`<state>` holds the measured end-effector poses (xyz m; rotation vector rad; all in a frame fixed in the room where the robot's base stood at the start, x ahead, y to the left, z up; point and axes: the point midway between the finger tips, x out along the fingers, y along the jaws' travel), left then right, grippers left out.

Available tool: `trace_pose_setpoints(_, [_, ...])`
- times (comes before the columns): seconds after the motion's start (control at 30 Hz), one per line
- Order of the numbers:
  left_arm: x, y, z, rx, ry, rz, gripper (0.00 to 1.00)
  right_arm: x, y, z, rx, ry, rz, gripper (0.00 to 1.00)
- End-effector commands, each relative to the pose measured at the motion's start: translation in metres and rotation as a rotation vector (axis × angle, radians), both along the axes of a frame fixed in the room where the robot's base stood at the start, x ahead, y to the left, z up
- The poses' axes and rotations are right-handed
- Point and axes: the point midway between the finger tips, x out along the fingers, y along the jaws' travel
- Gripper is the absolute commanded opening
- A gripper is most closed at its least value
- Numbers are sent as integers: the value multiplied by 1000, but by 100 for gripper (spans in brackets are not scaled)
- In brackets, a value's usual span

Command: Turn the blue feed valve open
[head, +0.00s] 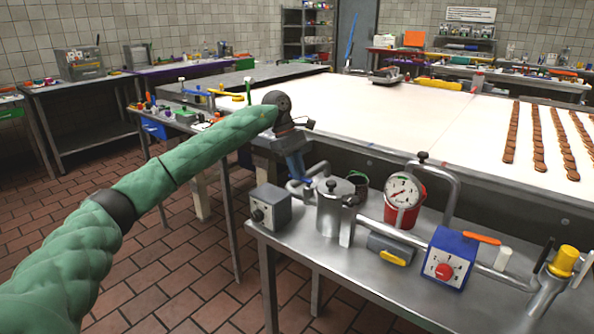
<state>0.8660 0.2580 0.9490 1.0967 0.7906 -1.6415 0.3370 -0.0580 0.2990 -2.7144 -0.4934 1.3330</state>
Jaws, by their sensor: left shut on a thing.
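My left arm in its green sleeve reaches from the lower left to the metal pipework on the steel bench. My left gripper (292,149) points down at the left end of the pipe and is seen from behind. A blue handle (301,178), which looks like the feed valve's, shows just below it. The gripper is shut on this blue handle; the fingertips and the handle's upper part are mostly hidden. My right gripper is not in view.
On the steel bench (390,301) stand a grey box with a knob (270,208), a lidded metal pot (333,211), a red-rimmed gauge (402,196) and a blue dial box (449,259). A white belt (420,115) with rows of brown biscuits runs behind.

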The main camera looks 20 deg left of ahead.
Motion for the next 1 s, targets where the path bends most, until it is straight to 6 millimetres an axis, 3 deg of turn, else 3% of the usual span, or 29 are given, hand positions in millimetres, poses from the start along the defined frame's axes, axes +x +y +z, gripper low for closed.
trace_pose_setpoints(0.27, [0, 1, 1, 0, -2, 2, 0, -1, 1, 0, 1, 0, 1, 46])
trace_pose_setpoints(0.3, [0, 1, 1, 0, -1, 2, 24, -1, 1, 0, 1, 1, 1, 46])
trace_pose_setpoints(0.4, [0, 0, 1, 0, -1, 2, 38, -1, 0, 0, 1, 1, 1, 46])
trace_pose_setpoints(0.77, [1, 1, 3, 0, -1, 1, 38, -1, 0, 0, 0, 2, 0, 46])
trace_pose_setpoints(1.0, [4, 10, 25, -2, -2, 3, 38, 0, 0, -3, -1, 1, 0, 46])
